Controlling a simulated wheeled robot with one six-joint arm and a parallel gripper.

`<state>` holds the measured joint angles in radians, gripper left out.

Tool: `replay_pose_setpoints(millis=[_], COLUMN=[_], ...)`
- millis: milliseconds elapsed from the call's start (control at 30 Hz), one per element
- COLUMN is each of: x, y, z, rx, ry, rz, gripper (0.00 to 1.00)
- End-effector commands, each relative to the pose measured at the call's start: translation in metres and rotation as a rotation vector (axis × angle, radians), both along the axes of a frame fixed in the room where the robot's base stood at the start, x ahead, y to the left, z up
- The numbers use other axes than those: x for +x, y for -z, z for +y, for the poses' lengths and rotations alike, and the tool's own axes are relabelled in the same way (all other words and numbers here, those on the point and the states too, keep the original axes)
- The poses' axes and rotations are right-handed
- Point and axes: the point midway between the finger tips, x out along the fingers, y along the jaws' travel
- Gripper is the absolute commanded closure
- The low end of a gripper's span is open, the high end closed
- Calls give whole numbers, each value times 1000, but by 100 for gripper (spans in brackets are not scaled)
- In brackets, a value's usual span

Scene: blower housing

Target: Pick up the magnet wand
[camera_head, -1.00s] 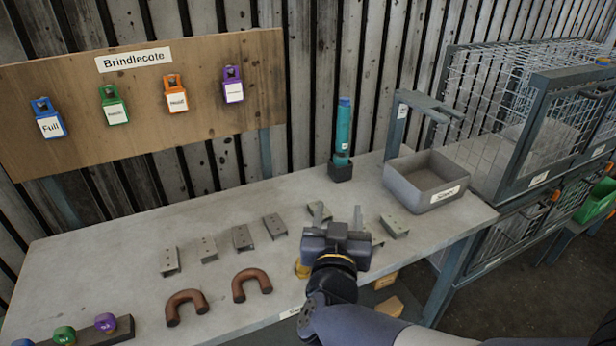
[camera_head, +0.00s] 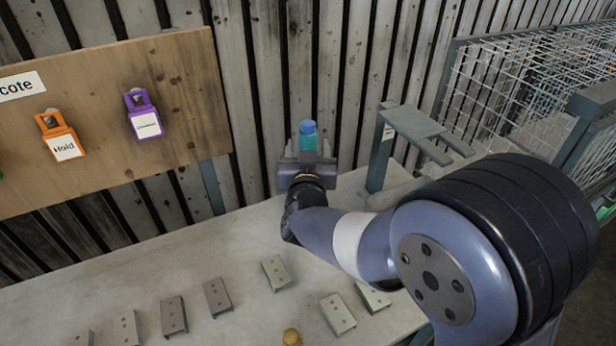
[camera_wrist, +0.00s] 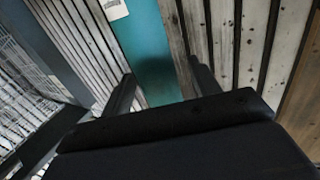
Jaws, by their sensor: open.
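The magnet wand appears to be the teal cylinder with a blue top (camera_head: 308,142), upright at the back of the bench by the slatted wall. Its lower part and black holder are hidden behind my gripper (camera_head: 307,166) in the head view. In the wrist view the teal wand (camera_wrist: 147,38) runs up between the two dark fingers of my gripper (camera_wrist: 160,74), with a white label near the top. The fingers are apart, with visible gaps on both sides of the wand.
A grey stand (camera_head: 420,128) is right of the wand. A wooden board with an orange tag (camera_head: 62,137) and a purple tag (camera_head: 143,115) is left. A wire cage (camera_head: 520,95) stands right.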

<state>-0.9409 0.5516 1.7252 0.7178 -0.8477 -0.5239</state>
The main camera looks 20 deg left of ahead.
Motion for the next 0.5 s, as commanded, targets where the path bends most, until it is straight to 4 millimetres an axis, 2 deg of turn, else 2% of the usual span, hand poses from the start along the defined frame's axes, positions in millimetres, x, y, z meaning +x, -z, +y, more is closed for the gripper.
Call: replay_pose_setpoints(millis=[167, 500], x=[0, 0], y=[1, 0], z=[0, 0], rx=[0, 0], ry=[0, 0], rz=[0, 0], gripper=[43, 70])
